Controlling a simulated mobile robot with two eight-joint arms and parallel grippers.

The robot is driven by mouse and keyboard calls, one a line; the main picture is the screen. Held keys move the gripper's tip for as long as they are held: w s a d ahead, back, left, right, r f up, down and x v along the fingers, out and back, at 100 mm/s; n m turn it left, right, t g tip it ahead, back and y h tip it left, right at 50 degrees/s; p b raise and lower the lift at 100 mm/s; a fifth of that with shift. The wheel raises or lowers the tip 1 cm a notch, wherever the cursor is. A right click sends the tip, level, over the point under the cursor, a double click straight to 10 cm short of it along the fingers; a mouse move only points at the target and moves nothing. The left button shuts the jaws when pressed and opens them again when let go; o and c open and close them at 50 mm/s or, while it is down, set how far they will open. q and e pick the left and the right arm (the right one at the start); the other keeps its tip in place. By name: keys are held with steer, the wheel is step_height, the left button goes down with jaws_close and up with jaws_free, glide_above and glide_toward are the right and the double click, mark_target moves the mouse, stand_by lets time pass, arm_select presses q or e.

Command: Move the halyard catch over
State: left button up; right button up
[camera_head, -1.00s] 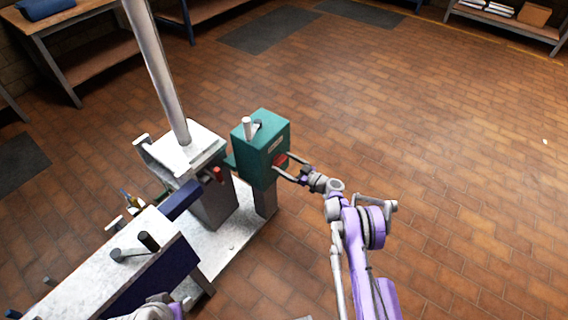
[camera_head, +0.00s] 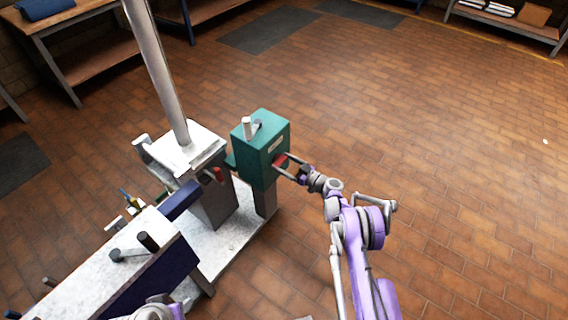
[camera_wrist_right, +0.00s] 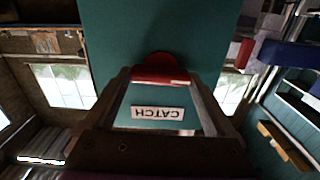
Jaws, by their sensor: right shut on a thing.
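The halyard catch is a red piece (camera_head: 281,159) on the right side of a teal box (camera_head: 262,150) that stands on a post beside the mast. My right gripper (camera_head: 281,165) is shut on the catch, its arm coming in from the lower right. In the right wrist view the red catch (camera_wrist_right: 158,72) lies between the two fingertips, above an upside-down "CATCH" label (camera_wrist_right: 157,113). The fingers partly hide the catch in the head view. Of my left arm only a piece shows at the bottom edge; its gripper is out of view.
The mast (camera_head: 158,75) rises from a pale block left of the teal box. A bench with a crank (camera_head: 130,252) is at the lower left. The brick floor (camera_head: 440,150) right of the box is clear.

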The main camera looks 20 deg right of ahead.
steer(key=m+b, duration=0.2)
steer(key=m, duration=0.2)
steer(key=shift+d+f+b, duration=0.1)
steer(key=shift+f+b, duration=0.05)
steer(key=shift+b, duration=0.25)
steer(key=m+b, duration=0.2)
steer(key=m, duration=0.2)
steer(key=shift+m, duration=0.4)
steer(key=m+b, duration=0.2)
steer(key=m, duration=0.2)
steer(key=shift+m, duration=0.3)
steer(key=shift+m+b, duration=0.95)
steer(key=shift+m, duration=1.05)
steer(key=o, duration=1.1)
steer(key=shift+c, duration=0.2)
steer(key=shift+d, duration=0.1)
steer(key=p+v, duration=0.1)
steer(key=v, duration=0.9)
steer(key=shift+s+d+p, duration=0.25)
steer(key=shift+s+p, duration=0.05)
steer(key=shift+p, duration=0.1)
